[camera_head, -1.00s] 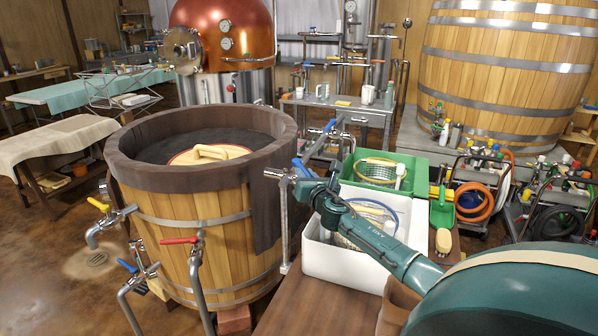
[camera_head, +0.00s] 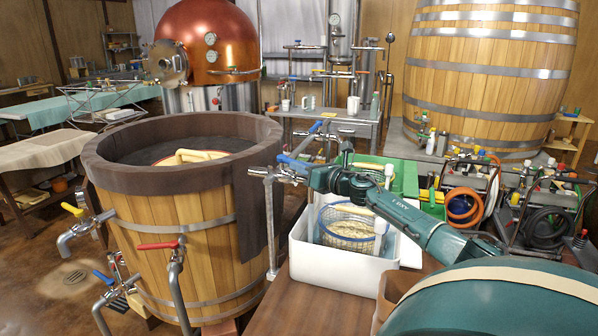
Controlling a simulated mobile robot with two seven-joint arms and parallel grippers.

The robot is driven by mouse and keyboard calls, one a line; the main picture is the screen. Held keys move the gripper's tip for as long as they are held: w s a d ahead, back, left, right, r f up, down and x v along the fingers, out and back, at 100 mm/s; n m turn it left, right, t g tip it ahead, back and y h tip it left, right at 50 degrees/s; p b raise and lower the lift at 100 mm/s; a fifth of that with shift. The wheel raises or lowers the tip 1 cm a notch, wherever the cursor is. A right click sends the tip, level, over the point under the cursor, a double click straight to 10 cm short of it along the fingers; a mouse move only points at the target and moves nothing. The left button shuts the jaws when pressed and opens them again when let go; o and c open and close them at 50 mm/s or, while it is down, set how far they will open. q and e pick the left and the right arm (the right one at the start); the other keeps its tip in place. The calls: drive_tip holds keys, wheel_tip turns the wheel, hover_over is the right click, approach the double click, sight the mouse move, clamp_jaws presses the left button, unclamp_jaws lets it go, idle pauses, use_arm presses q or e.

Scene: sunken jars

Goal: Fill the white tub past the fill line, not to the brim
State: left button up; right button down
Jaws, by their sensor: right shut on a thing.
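The white tub (camera_head: 330,269) stands on the wooden bench beside the large wooden vat. A blue-rimmed wire basket (camera_head: 349,241) with pale beige contents sits inside it. No fill line can be made out, and the liquid level cannot be told. A metal tap (camera_head: 266,173) with a blue lever (camera_head: 291,162) stands on a vertical pipe between vat and tub. My right gripper (camera_head: 304,172) is at the lever's right end, shut on it; its fingers are small and partly hidden. My right forearm crosses above the tub and hides part of it. My left gripper is not in view.
The wooden vat (camera_head: 183,235) with a dark cloth fills the left. A green tub (camera_head: 404,177) stands behind the white one. Hose carts (camera_head: 470,200) stand at the right. The bench (camera_head: 310,307) is clear in front of the white tub.

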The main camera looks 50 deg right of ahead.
drive_tip(key=c, duration=1.3)
unclamp_jaws()
drive_tip(key=shift+s, duration=0.15)
drive_tip(key=shift+s+f, duration=0.15)
drive_tip(key=shift+s, duration=0.45)
drive_tip(key=s+p, duration=0.1)
drive_tip(key=s, duration=1)
drive_tip(key=shift+s+a, duration=0.15)
drive_tip(key=shift+s, duration=0.2)
